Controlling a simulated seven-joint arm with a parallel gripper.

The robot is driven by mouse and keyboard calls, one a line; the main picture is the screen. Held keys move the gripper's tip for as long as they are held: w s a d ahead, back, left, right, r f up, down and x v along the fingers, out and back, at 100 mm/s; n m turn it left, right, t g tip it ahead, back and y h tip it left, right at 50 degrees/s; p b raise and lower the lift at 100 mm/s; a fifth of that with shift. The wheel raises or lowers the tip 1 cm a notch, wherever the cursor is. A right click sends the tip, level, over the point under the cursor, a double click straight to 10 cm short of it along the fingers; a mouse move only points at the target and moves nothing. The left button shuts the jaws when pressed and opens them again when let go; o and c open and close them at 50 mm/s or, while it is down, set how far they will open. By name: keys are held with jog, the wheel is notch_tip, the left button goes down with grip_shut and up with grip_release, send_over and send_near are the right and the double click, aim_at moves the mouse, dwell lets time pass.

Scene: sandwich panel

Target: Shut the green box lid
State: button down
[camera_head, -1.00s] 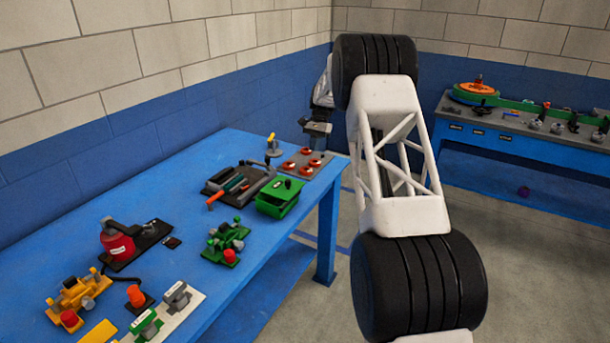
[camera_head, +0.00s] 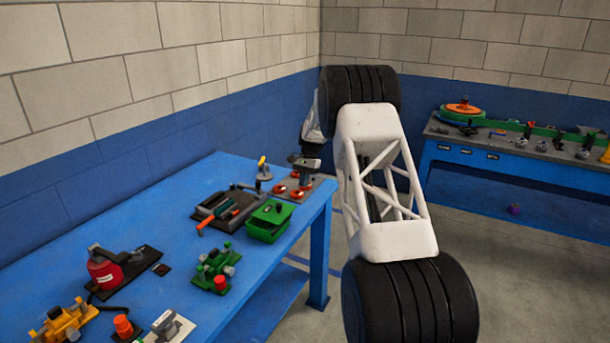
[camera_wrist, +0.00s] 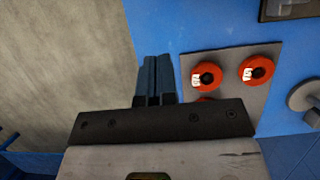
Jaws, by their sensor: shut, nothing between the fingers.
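The green box (camera_head: 268,222) stands on the blue table near its right edge in the head view. Its top looks green with a small dark part on it; how far the lid is open I cannot tell at this size. My gripper (camera_head: 306,178) is beyond the box, by the grey plate with red rings at the table's far right corner. In the wrist view my gripper (camera_wrist: 154,78) has its dark fingers together and empty, beside the left edge of that plate. The green box is not in the wrist view.
The grey plate (camera_wrist: 228,66) carries several red rings. A dark tray with tools (camera_head: 226,207) lies left of the box, and a yellow-topped upright piece (camera_head: 263,170) stands behind it. A green device (camera_head: 217,268) sits nearer. The blue table (camera_head: 165,215) has free room left of the tray.

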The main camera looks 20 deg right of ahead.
aim_at(290, 210)
jog(key=x, duration=0.5)
jog(key=shift+f, duration=0.15)
jog(key=shift+s+a, duration=0.75)
jog(key=shift+s, duration=0.05)
jog(key=shift+s+a, duration=0.6)
jog(key=shift+s+a+r, duration=0.2)
jog(key=shift+s+a, duration=0.3)
jog(key=shift+a, duration=0.1)
jog(key=shift+s+a+f, duration=0.15)
jog(key=shift+s+a, duration=1)
jog(key=shift+s, duration=0.1)
jog(key=shift+d, duration=0.1)
